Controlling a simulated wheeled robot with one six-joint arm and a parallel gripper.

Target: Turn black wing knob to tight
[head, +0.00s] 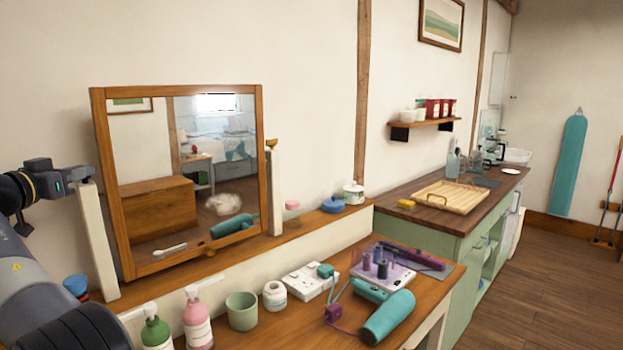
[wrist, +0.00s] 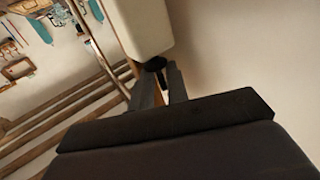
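The wood-framed mirror (head: 265,165) stands between two pale posts on the dressing table. In the head view my gripper (head: 82,172) is at the top of the left post (head: 97,240), and the knob there is hidden by it. In the wrist view the black wing knob (wrist: 155,64) sits beside the pale post end (wrist: 142,28). My gripper's two fingers (wrist: 160,90) are apart, one on each side of the knob, with its dark wing between them. I cannot tell whether they touch it. The knob's turn is unclear.
A brass-coloured knob (head: 271,143) tops the right post (head: 274,190). The wall is close behind the mirror.

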